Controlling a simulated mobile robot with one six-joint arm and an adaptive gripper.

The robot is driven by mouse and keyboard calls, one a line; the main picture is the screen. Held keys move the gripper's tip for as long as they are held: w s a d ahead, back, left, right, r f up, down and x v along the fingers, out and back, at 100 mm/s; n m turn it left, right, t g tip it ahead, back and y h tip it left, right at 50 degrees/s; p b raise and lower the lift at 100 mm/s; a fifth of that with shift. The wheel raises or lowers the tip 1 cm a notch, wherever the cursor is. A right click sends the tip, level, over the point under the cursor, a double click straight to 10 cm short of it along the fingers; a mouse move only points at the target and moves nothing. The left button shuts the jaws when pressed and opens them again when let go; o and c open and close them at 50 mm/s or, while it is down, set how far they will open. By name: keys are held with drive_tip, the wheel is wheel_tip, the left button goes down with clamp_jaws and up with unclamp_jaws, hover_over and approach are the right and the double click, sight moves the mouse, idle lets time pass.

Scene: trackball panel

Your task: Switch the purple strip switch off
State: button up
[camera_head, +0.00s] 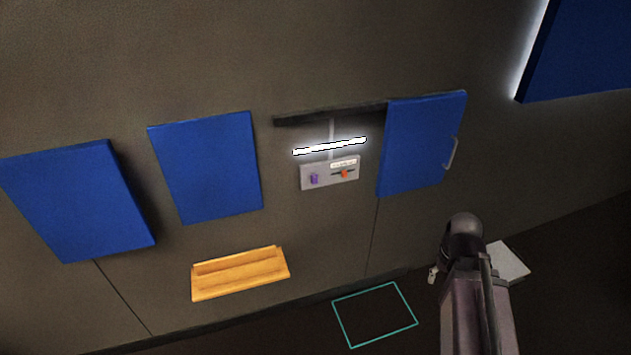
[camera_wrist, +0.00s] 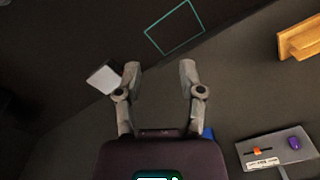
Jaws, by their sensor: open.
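The purple switch (camera_head: 314,179) is a small knob on the left side of a light grey panel (camera_head: 324,183) on the wall. In the wrist view the purple switch (camera_wrist: 294,143) shows at the lower right on the panel (camera_wrist: 272,147), upside down. A white strip light (camera_head: 330,146) glows just above the panel. My gripper (camera_wrist: 155,74) is open and empty, its two fingers apart. It is clear of the panel. In the head view my arm is at the lower right, with the fingers mostly hidden.
An orange slider (camera_head: 345,174) sits beside the purple switch under a white label. A blue door (camera_head: 420,145) with a handle is right of the panel, a dark ledge (camera_head: 300,117) above. A wooden shelf (camera_head: 240,276) is lower left. A teal square outline (camera_head: 345,330) marks the floor.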

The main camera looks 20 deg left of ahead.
drive_tip(key=shift+w+a+f, duration=0.15)
clamp_jaws()
drive_tip(key=w+a+f+n+t+y+b, duration=0.1)
drive_tip(key=w+a+n+t+y+b, duration=0.1)
drive_tip(key=w+a+b, duration=0.4)
drive_tip(key=w+a+f+n+t+y+b, duration=0.1)
drive_tip(key=w+a+t+y+b, duration=0.3)
drive_tip(key=w+a, duration=0.5)
drive_tip(key=w+a+f+n+t+y+b, duration=0.2)
drive_tip(key=w+a+t+b, duration=0.5)
drive_tip(key=a, duration=1.2)
drive_tip(key=shift+w+n+y+b, duration=0.5)
drive_tip(key=shift+w+n+b, duration=0.35)
drive_tip(key=shift+b, duration=0.55)
drive_tip(key=shift+s, duration=0.1)
